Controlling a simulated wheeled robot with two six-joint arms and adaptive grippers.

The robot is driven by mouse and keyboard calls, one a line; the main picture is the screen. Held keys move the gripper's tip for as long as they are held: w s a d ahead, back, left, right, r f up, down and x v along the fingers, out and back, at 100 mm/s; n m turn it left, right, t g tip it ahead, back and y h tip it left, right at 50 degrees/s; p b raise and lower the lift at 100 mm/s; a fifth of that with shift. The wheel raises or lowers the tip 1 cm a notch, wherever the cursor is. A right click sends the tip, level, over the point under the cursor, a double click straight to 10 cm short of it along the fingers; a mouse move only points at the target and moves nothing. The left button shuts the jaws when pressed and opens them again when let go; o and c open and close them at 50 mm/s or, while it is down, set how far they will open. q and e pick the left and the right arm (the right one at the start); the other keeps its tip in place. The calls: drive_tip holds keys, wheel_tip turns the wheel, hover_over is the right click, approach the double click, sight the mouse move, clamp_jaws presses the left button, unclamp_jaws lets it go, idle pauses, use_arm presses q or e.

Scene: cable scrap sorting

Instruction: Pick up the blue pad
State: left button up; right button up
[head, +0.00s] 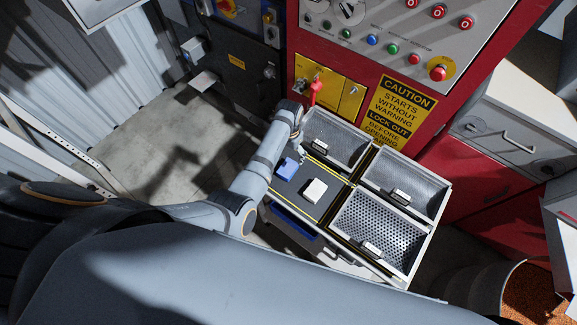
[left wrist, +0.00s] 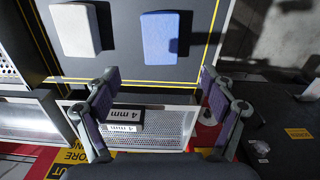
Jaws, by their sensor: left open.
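The blue pad (head: 286,168) lies flat on the dark, yellow-lined surface (head: 290,190) in the head view, left of a white pad (head: 314,191). In the left wrist view the blue pad (left wrist: 160,38) is at the top middle, its shadow to its right. My left gripper (head: 299,152) is just above and right of the blue pad in the head view. In the left wrist view its fingers (left wrist: 160,78) are spread wide and empty, with the blue pad beyond the tips, apart from them. My right gripper is not in view.
A mesh bin (head: 340,137) stands behind the pads, and two more bins (head: 405,183) (head: 374,232) stand to the right. The left wrist view shows a "4 mm" label (left wrist: 122,117) on a bin between the fingers.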

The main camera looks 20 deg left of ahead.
sight(288, 167)
use_arm(q)
wheel_tip(288, 167, down, 3)
drive_tip(key=shift+s+r, duration=0.1)
drive_tip(key=shift+s, duration=0.05)
wheel_tip(288, 167, down, 2)
drive_tip(key=shift+b, duration=1.1)
drive_tip(key=shift+f, duration=0.2)
drive_tip(key=f+b, duration=0.2)
drive_tip(key=b, duration=0.1)
drive_tip(key=f+b, duration=0.3)
drive_tip(key=shift+s+a+f, duration=0.1)
drive_tip(key=shift+s+f, duration=0.1)
drive_tip(key=shift+r, duration=0.1)
drive_tip(key=c, duration=1.2)
drive_tip(key=shift+r, duration=0.1)
drive_tip(key=shift+c, duration=0.2)
